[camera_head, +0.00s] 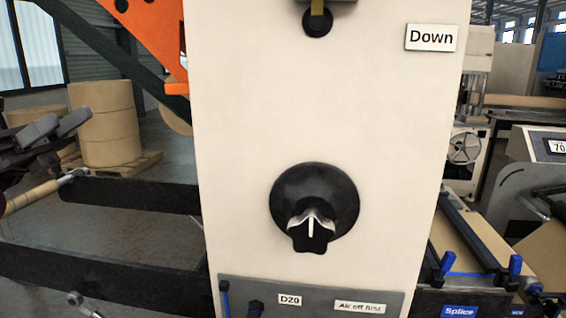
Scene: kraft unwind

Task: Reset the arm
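My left gripper (62,128) is at the left edge, in front of the paper rolls. Its two grey-black fingers look apart, with nothing seen between them. It is well to the left of the cream machine column (240,130) and touches nothing that I can see. The column carries a round black rotary knob (311,232) with a white pointer line that stands nearly upright. Above it is a small black control (317,22), cut off by the top edge, beside a "Down" label (431,38). My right gripper is not in view.
An orange machine arm (130,40) slants in at upper left. Brown paper rolls (106,120) stand on a pallet behind. Dark beams (130,192) run at lower left. A grey panel (235,290) labelled "D20" and "Air off first" is at the column's foot. A blue-edged splice table (470,235) is right.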

